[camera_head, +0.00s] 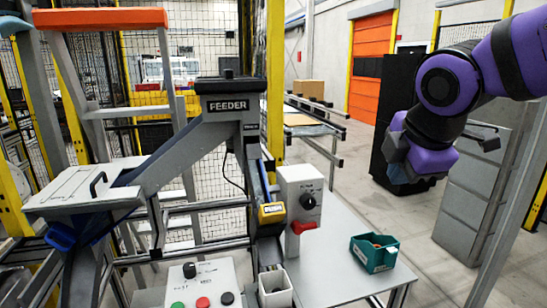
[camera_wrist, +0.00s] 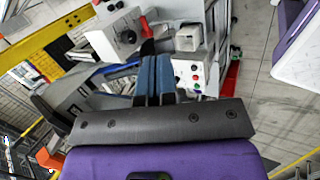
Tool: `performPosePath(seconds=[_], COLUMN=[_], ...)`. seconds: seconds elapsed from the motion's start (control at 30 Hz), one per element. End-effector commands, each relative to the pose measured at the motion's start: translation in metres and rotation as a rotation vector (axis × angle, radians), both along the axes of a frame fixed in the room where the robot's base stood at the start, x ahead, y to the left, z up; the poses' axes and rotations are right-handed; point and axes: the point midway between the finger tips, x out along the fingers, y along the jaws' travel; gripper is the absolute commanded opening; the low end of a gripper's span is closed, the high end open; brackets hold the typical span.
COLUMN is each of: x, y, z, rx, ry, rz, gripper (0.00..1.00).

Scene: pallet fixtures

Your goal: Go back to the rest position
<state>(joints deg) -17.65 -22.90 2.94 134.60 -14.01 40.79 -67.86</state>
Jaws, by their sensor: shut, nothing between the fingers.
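My gripper (camera_head: 397,173) hangs at the end of my purple arm on the right side of the head view, in front of a dark cabinet. It is well clear of the feeder and the table. In the wrist view my gripper (camera_wrist: 156,62) shows two blue fingers side by side, shut with nothing held. The feeder (camera_head: 228,104) stands left of the middle in the head view, with a sloping grey chute. Part of the fingers is hidden by the wrist in the head view.
A white table (camera_head: 335,277) carries a teal bin (camera_head: 373,253) and a control box (camera_head: 301,197) with a black knob and red handle. A button panel (camera_head: 203,286) is at the front. A grey cabinet (camera_head: 466,205) stands below my arm. Open floor lies between table and cabinet.

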Motion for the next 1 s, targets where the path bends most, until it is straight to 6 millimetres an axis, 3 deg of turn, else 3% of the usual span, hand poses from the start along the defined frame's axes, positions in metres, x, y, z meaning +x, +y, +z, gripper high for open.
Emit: performPosePath(seconds=[0.03,0.2,0.5,0.7,1.0], x=[-0.011,-0.048,-0.109,-0.126,-0.128], y=[-0.015,-0.051,-0.088,-0.094,-0.094], z=[0.002,0.002,-0.007,-0.012,-0.012], rx=[0.068,0.305,0.681,0.793,0.806], ry=[0.001,0.018,0.038,0.046,0.048], rz=[-0.132,-0.581,-1.271,-1.472,-1.495], gripper=[0.00,0.00,0.00,0.00,0.00])
